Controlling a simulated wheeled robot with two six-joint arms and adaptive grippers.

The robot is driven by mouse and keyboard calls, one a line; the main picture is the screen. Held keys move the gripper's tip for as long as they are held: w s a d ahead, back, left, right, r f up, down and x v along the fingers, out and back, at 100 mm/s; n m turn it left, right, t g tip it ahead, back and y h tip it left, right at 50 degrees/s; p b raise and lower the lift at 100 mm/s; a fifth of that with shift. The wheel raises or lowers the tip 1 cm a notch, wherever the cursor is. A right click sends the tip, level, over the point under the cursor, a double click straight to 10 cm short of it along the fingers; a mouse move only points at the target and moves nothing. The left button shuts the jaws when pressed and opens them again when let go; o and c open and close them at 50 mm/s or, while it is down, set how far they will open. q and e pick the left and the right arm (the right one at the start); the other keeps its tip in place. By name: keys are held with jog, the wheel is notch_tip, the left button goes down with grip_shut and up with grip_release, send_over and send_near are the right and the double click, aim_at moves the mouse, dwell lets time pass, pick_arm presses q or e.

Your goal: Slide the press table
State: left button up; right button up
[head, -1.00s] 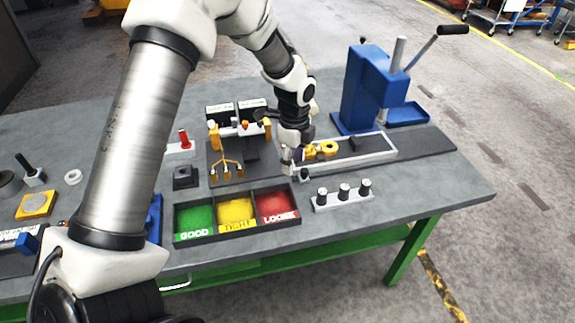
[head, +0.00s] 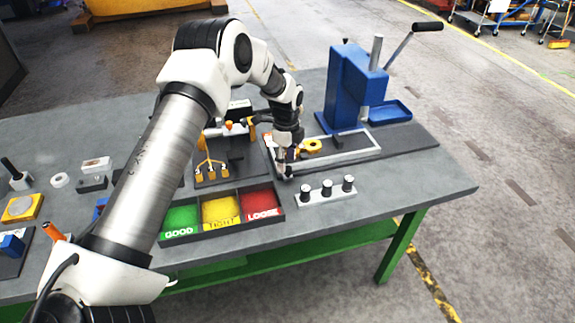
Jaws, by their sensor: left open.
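The press table is a light grey frame (head: 345,157) with a dark inside, lying on a dark rail (head: 412,138) in front of the blue press (head: 350,85). A yellow ringed part (head: 312,145) sits at the frame's left portion, with a small dark block (head: 337,141) to its right. My left gripper (head: 285,170) is open and points down at the left end of the frame. It hides part of that end. I cannot tell whether it touches the frame. My right gripper is not in view.
A bin tray (head: 222,209) with green, yellow and red compartments lies in front of my left gripper. A light rack with three dark-topped pegs (head: 327,190) stands to its right. A dark fixture (head: 212,172) with yellow prongs is to its left. The press lever (head: 412,32) rises behind.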

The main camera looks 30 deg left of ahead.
pick_arm(q)
jog(key=shift+s+d+f+p, duration=0.3)
jog(key=shift+s+d+f, duration=0.1)
jog(key=shift+f, duration=0.3)
jog(key=shift+d+f, duration=0.2)
jog(key=shift+d, duration=0.15)
jog(key=shift+w+a+f, duration=0.1)
jog(key=shift+a+f, duration=0.15)
jog(key=shift+a, duration=0.05)
jog(key=c, duration=0.4)
jog(key=shift+a, duration=0.1)
grip_shut()
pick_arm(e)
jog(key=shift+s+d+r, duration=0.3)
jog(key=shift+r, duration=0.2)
